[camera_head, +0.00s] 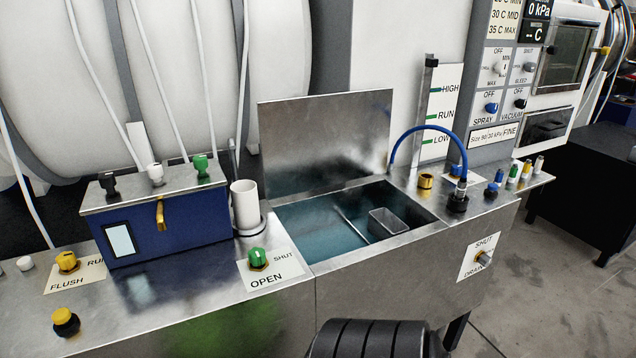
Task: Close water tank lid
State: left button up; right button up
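The water tank lid (322,138) is a flat metal plate standing open, nearly upright along the back edge of the tank. The water tank (428,229) is a rectangular opening in the metal counter, with blue-green water (318,228) inside. A small grey basket (388,222) and a thin rod (350,222) show in the tank. Neither of my grippers is in view. A dark ribbed part at the bottom edge may be mine, but no fingers show.
A white cup (245,204) stands left of the tank, behind a green valve knob (258,257). A blue box (165,238) stands further left. A brass fitting (425,182) stands nearby.

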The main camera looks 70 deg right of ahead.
aim_at(311, 142)
jog(key=z, duration=0.4)
jog(key=l+z, duration=0.15)
jog(key=z, duration=0.3)
jog(key=l+z, duration=0.1)
jog(key=z, duration=0.3)
jog(key=l+z, duration=0.1)
jog(key=z, duration=0.3)
jog(key=l+z, duration=0.1)
jog(key=z, duration=0.3)
